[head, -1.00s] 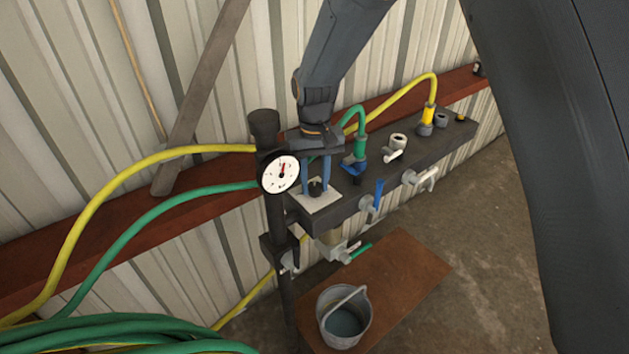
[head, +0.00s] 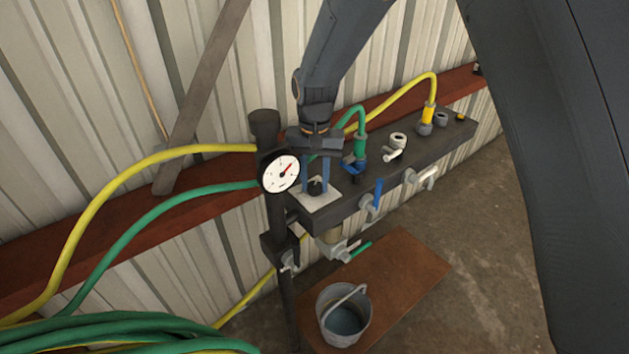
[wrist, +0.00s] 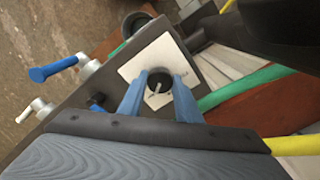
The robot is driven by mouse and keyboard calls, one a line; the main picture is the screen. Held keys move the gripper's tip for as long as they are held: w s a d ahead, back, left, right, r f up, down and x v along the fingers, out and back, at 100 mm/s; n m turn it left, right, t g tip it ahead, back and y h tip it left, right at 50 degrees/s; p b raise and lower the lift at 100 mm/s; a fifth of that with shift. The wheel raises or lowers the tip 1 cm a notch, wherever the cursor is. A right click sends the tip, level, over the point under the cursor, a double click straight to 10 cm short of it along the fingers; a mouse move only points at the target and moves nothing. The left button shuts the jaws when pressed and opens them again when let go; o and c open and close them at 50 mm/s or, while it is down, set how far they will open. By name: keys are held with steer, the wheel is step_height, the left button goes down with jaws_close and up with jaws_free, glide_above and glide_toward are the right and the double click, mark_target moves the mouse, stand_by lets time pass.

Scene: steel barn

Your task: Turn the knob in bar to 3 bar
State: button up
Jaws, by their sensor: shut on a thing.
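The black knob (head: 316,186) stands on a pale square plate (head: 323,200) on top of the dark manifold. My gripper (head: 317,187) comes down from above with its blue fingers on either side of the knob, shut on it. In the wrist view the knob (wrist: 158,84) sits between the two fingertips (wrist: 159,88), with a light pointer mark on its top. The plate's printed marks are too small to read. The round white gauge (head: 281,174) beside it has a red needle pointing up and to the right; its numbers are not readable.
Several valves with levers line the manifold (head: 415,157), including a blue-handled one (head: 377,194). Green (head: 170,205) and yellow (head: 130,165) hoses run at the left. A bucket (head: 333,322) stands on a brown board (head: 408,275) below. A dark post (head: 277,225) stands close to my gripper.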

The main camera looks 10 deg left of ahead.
mark_target(315, 185)
steer(key=o, duration=1.1)
steer(key=shift+c, duration=0.2)
steer(key=shift+r+b, duration=1.25)
steer(key=shift+r, duration=2.7)
steer(key=s+d+f, duration=0.1)
steer(key=s+d, duration=0.4)
steer(key=d, duration=0.5)
steer(key=s+d+f+t+b, duration=0.1)
steer(key=s+d, duration=0.4)
steer(key=d, duration=0.6)
steer(key=s+d+f+m, duration=0.1)
steer(key=s+d+f, duration=0.1)
steer(key=s+d, duration=0.4)
steer(key=d, duration=0.5)
steer(key=shift+d+f+b, duration=0.2)
steer(key=shift+f+b, duration=0.1)
steer(key=shift+f, duration=0.1)
